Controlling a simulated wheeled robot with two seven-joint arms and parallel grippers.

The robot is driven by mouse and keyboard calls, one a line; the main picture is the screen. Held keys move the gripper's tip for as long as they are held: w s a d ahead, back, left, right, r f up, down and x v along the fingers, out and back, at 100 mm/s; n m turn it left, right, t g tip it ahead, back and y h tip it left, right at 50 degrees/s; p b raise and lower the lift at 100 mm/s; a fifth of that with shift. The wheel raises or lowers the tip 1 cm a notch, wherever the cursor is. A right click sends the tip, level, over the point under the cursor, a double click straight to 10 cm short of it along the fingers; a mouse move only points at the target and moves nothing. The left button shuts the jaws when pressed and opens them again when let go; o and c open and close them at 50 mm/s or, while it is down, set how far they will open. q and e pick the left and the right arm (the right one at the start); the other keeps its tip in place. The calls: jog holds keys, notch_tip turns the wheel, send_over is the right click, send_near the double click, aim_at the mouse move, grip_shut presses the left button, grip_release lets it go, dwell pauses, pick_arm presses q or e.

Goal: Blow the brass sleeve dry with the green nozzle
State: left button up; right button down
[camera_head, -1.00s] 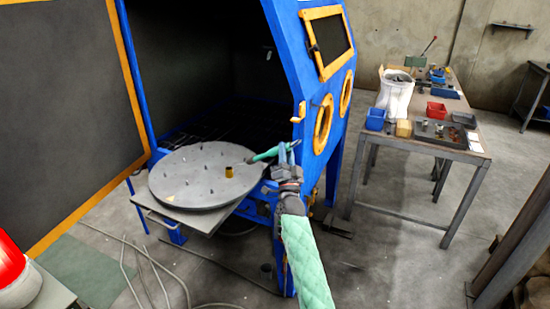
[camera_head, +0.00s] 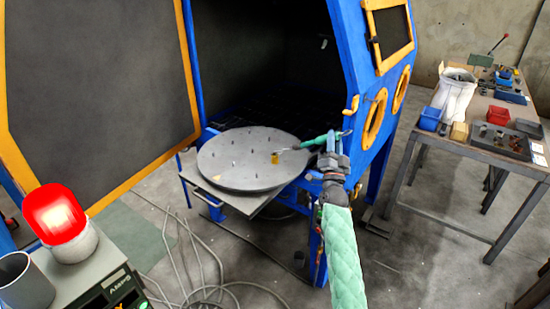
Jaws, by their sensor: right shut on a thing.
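The small brass sleeve (camera_head: 275,158) stands on the round grey turntable (camera_head: 240,178) at the mouth of the blue cabinet. My right gripper (camera_head: 328,143) is shut on the green nozzle (camera_head: 318,141), to the right of the turntable. The nozzle points left, and its thin tip is close to the sleeve's upper right. I cannot tell whether the tip touches the sleeve. My right arm comes up from the bottom in a pale green quilted cover. My left gripper does not show.
The blue cabinet (camera_head: 346,60) stands open behind the turntable, its dark door (camera_head: 95,80) swung left. A lit red lamp (camera_head: 55,215) and a grey cup (camera_head: 22,282) are at lower left. Hoses (camera_head: 200,262) lie on the floor. A workbench (camera_head: 480,150) with bins stands right.

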jog(key=shift+r+p, duration=1.5)
jog(key=shift+r, duration=0.95)
